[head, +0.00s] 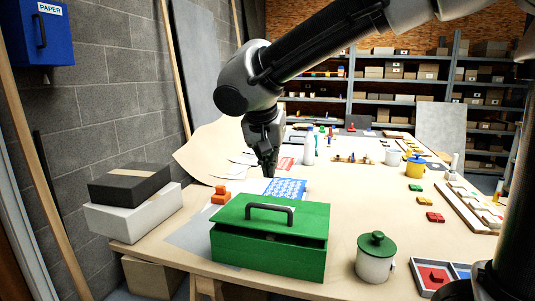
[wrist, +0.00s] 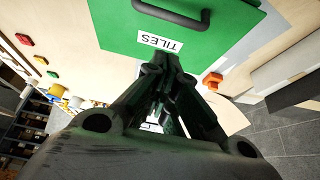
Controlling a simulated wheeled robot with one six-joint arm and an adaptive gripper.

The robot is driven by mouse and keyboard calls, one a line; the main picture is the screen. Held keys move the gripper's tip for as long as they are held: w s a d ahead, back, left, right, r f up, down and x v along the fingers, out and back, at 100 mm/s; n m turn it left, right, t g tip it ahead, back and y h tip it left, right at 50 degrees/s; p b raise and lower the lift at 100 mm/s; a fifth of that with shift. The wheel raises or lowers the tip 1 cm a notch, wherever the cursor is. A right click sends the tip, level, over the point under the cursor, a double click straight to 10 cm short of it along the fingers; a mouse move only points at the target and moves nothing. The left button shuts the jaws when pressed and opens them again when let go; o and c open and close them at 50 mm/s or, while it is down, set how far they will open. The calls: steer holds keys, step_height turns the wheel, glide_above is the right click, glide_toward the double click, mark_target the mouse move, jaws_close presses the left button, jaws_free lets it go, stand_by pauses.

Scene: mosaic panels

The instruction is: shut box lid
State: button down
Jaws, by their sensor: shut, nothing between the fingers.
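The green box (head: 268,258) stands at the near edge of the table. Its green lid (head: 228,213) lies over the top, with a dark handle (head: 270,208) on it. My gripper (head: 268,170) points down, above and behind the box. It is shut and empty, and its fingertips (wrist: 167,68) appear near the labelled edge; contact cannot be told.
A white pot with a green lid (head: 376,257) stands right of the box. Stacked black and white boxes (head: 133,205) stand at the left. A tray (head: 437,275) lies at the near right.

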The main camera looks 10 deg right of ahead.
mark_target(269, 207)
steer(key=f, duration=0.5)
steer(key=shift+w+d+f, duration=0.15)
steer(key=shift+w+f, duration=0.2)
steer(key=shift+w, duration=0.05)
steer(key=shift+s+f, duration=0.2)
steer(key=shift+f, duration=0.45)
steer(key=shift+f, duration=0.1)
steer(key=shift+s+a+f, duration=0.2)
steer(key=shift+s+f, duration=0.15)
steer(key=shift+f, duration=0.25)
steer(key=shift+s+a+f, duration=0.2)
steer(key=shift+s+f, duration=0.1)
steer(key=shift+f, duration=0.3)
steer(key=shift+r, duration=0.1)
